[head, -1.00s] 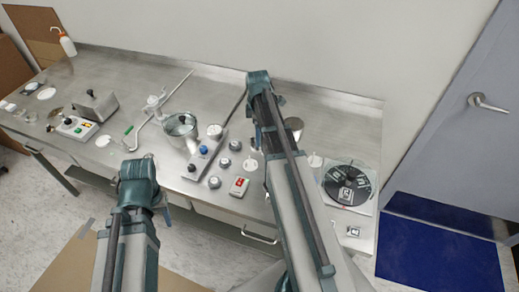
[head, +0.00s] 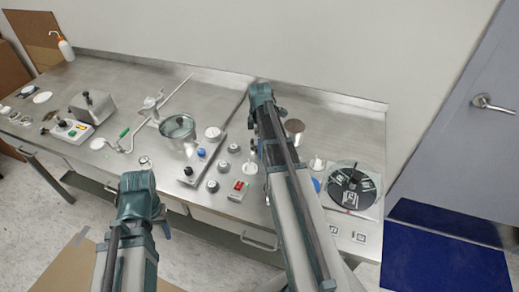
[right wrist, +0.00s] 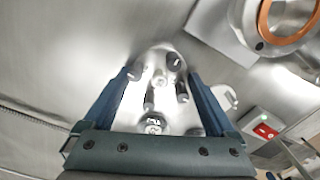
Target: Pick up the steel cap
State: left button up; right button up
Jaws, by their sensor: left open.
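I cannot tell for certain which thing is the steel cap. A shiny steel piece (right wrist: 163,82) with several dark knob-like shapes on or around it lies between the fingers of my right gripper (right wrist: 162,85) in the right wrist view. Those fingers stand wide apart, and no grip on it shows. In the head view the right gripper is hidden behind its own arm. A steel cylinder (head: 294,127) stands just right of that arm. My left gripper (head: 163,222) is open at the bench's front edge, mostly hidden by its wrist.
A black disc (head: 352,188) lies at the bench's right end. A copper-coloured ring (right wrist: 268,30) lies upper right in the wrist view.

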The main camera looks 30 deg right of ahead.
jog(key=c, duration=1)
pick_arm(q)
jog(key=shift+r, duration=0.1)
pick_arm(e)
jog(key=shift+r, duration=0.1)
